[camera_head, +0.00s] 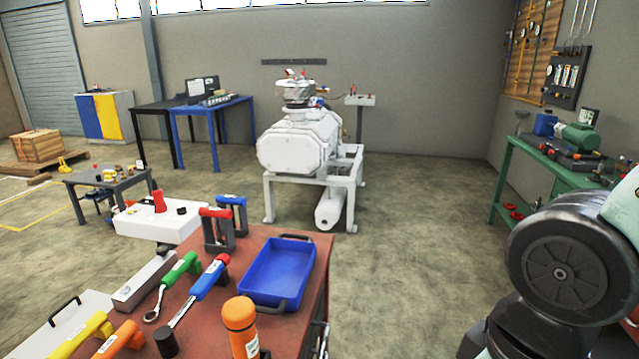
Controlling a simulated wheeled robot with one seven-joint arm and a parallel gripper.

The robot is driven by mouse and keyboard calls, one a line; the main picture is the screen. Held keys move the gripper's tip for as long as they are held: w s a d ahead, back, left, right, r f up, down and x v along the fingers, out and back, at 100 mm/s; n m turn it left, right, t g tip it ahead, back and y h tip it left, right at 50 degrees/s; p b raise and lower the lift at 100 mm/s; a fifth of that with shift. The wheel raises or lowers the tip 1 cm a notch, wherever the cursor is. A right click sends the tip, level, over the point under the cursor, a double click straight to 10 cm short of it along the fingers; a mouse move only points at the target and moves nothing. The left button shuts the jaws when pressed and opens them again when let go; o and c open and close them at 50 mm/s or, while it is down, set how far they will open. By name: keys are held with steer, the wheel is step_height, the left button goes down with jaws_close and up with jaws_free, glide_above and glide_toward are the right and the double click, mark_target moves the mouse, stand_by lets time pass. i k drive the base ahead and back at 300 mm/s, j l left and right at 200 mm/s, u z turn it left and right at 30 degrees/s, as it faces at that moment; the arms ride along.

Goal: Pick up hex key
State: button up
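No piece shows clearly as a hex key at this size. The tools lie on a red-brown worktop (308,262) in the lower left. A red-topped frame-like tool (217,229) and a blue-topped one (232,213) stand at its back edge. A green-handled ratchet (179,269) and a blue-handled bar tool (208,278) lie in front of them. A yellow handle (82,335), an orange handle (120,340) and an upright orange handle (241,326) are nearest. My arm shows at the lower right; my gripper is out of view.
A blue tray (277,272) sits empty on the worktop's right side. Open floor (415,225) lies between the worktop and a green bench (525,160) on the right. A white vacuum pump (300,145) stands on a white frame behind. A small grey table (108,180) stands left.

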mark_target(228, 200)
steer(key=i+l, duration=0.15)
steer(key=i, duration=0.3)
steer(key=i+l, duration=0.15)
steer(key=i, duration=0.3)
steer(key=i+l, duration=0.2)
steer(key=i, duration=0.25)
steer(key=i+u, duration=0.25)
steer(key=u, duration=0.15)
steer(key=i+l+u, duration=0.2)
steer(key=u, duration=0.15)
steer(key=i+l+u, duration=0.2)
steer(key=u, duration=0.2)
steer(key=i+l+u, duration=0.2)
steer(key=u, duration=0.15)
steer(key=i+l+u, duration=0.15)
steer(key=u, duration=0.25)
steer(key=i+l+u, duration=0.1)
steer(key=l+u, duration=0.3)
steer(key=i+l+u, duration=0.1)
steer(key=l+u, duration=0.55)
steer(key=u, duration=0.15)
steer(key=l+u, duration=0.4)
